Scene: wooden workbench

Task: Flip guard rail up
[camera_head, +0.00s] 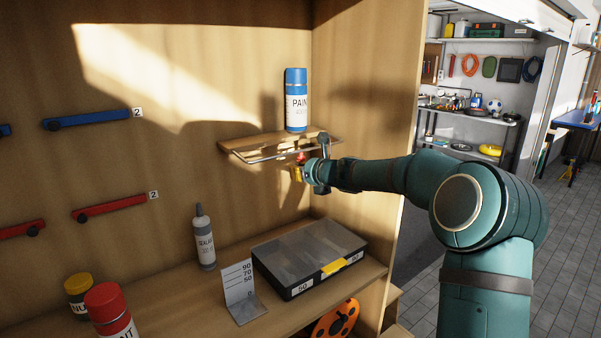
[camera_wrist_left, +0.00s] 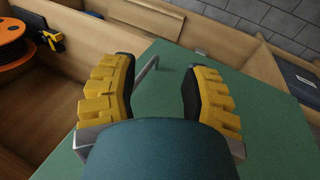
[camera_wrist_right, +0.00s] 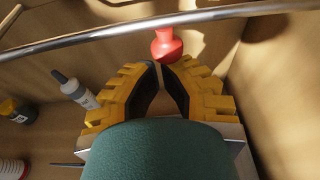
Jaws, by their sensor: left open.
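The guard rail (camera_head: 262,158) is a thin metal bar on the small wooden wall shelf (camera_head: 236,144). In the head view it runs along and slightly below the shelf's front edge. A red knob (camera_wrist_right: 167,45) hangs from the rail, which crosses the top of the right wrist view (camera_wrist_right: 90,35). My right gripper (camera_wrist_right: 161,72) is close under the knob, its fingertips nearly meeting, with nothing clearly between them. In the head view this gripper (camera_head: 300,167) partly hides the knob. My left gripper (camera_wrist_left: 157,80) is open and empty, seen only in its wrist view.
A blue paint can (camera_head: 296,100) stands on the shelf. Below are a sealant bottle (camera_head: 204,240), a clear-lidded organizer box (camera_head: 305,255), a grey scale stand (camera_head: 241,292) and a red paint can (camera_head: 108,310). The cabinet's side wall (camera_head: 365,90) is close on the right.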

